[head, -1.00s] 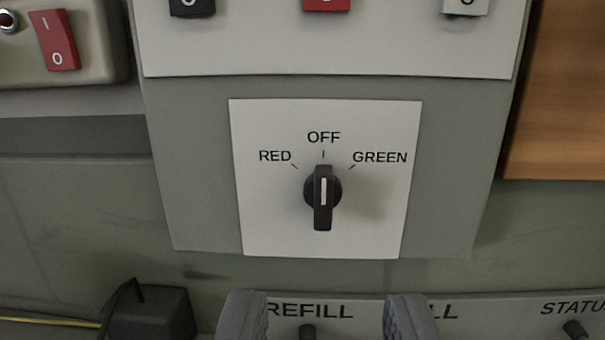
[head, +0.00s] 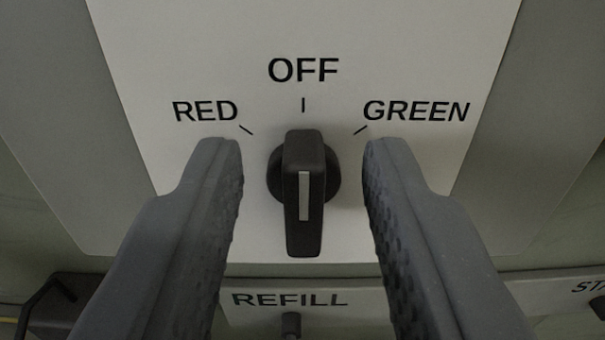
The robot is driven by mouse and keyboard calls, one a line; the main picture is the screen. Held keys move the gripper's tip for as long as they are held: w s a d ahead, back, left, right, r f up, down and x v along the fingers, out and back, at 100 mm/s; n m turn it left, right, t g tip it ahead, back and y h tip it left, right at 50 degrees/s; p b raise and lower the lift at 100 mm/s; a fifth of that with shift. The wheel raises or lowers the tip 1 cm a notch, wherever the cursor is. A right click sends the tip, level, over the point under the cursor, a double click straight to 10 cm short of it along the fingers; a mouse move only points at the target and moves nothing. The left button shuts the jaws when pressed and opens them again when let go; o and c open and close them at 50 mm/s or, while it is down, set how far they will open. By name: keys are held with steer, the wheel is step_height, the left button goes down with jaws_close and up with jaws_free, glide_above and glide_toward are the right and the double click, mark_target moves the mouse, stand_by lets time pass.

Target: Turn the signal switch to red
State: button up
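The signal switch (head: 304,195) is a black rotary knob with a pale line on its face, in the middle of the head view. Its handle stands upright, in line with the OFF mark. The white plate (head: 300,35) behind it reads RED on the left, OFF at the top and GREEN on the right. My gripper (head: 303,165) is open, with one dark ridged finger on each side of the knob. There is a visible gap between each finger and the knob. How far the fingertips are from the plate is hard to tell.
Below the plate is a panel labelled REFILL (head: 290,299) with a small dark knob (head: 291,325). A black box (head: 62,300) with a cable shows at the lower left. Another small knob (head: 597,307) is at the lower right edge.

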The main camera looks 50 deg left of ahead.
jaws_close()
steer(key=shift+d, duration=0.25)
steer(key=shift+a, duration=0.1)
steer(key=shift+r+b, duration=0.1)
steer(key=shift+b, duration=0.25)
steer(key=n+b, duration=0.1)
steer(key=b, duration=0.1)
steer(key=n+b, duration=0.1)
steer(key=n, duration=0.1)
steer(key=n+b, duration=0.1)
steer(key=b, duration=0.1)
steer(key=shift+s+a+f+n+b, duration=0.25)
steer(key=shift+s+a+n+b, duration=0.05)
steer(key=shift+a+n, duration=0.1)
steer(key=n+b, duration=0.1)
steer(key=b, duration=0.1)
steer(key=n+b, duration=0.1)
steer(key=n, duration=0.1)
steer(key=n+b, duration=0.2)
steer(key=shift+s+a+f+b, duration=0.1)
steer(key=shift+s+a+b, duration=0.05)
steer(key=shift+s+b, duration=0.15)
